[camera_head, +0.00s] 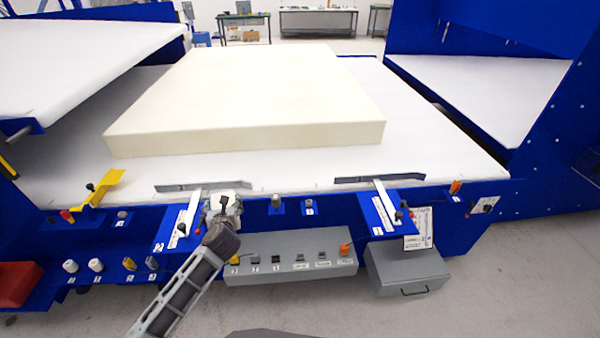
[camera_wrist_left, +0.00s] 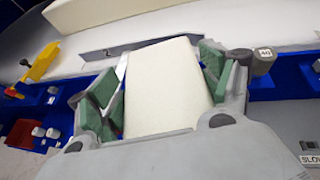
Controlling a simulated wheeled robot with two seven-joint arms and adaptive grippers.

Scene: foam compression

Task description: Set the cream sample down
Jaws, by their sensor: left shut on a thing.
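The cream sample (camera_wrist_left: 166,88) is a small pale block between the green-padded fingers of my left gripper (camera_wrist_left: 160,92) in the left wrist view. The pads lie along its two sides, and its lower end is hidden by the gripper body. In the head view my left gripper (camera_head: 224,198) is at the front edge of the white table, beside the left blue bracket. The sample is hard to make out there, and I cannot tell whether it touches any surface. My right gripper is not in view.
A large cream foam slab (camera_head: 250,95) lies on the white table (camera_head: 440,150). Grey strips (camera_head: 380,179) stand along its front edge. A blue bracket (camera_head: 385,215) with a lever, a grey switch box (camera_head: 295,258) and a yellow lever (camera_head: 98,188) are near the front.

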